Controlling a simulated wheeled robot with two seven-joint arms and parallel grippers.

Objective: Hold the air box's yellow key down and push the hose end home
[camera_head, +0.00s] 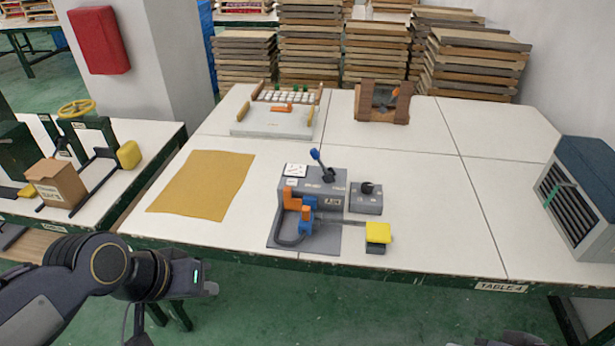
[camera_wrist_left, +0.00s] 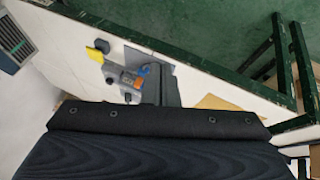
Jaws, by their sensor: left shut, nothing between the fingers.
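The grey air box (camera_head: 325,198) stands near the front edge of the table, with a blue lever (camera_head: 318,159) on top. Its yellow key (camera_head: 378,232) sits to its right on a small dark block, with nothing touching it. My left gripper (camera_head: 210,288) is shut and empty, off the table's front edge, left of the box. The left wrist view also shows the yellow key (camera_wrist_left: 98,48) and the box's fittings (camera_wrist_left: 128,80).
A tan mat (camera_head: 203,184) lies left of the box. A tray with a rack (camera_head: 272,122) and a wooden holder (camera_head: 382,102) stand at the back. A small grey block with a black knob (camera_head: 366,202) is beside the box. A louvred blue unit (camera_head: 578,200) stands far right. The table's right middle is clear.

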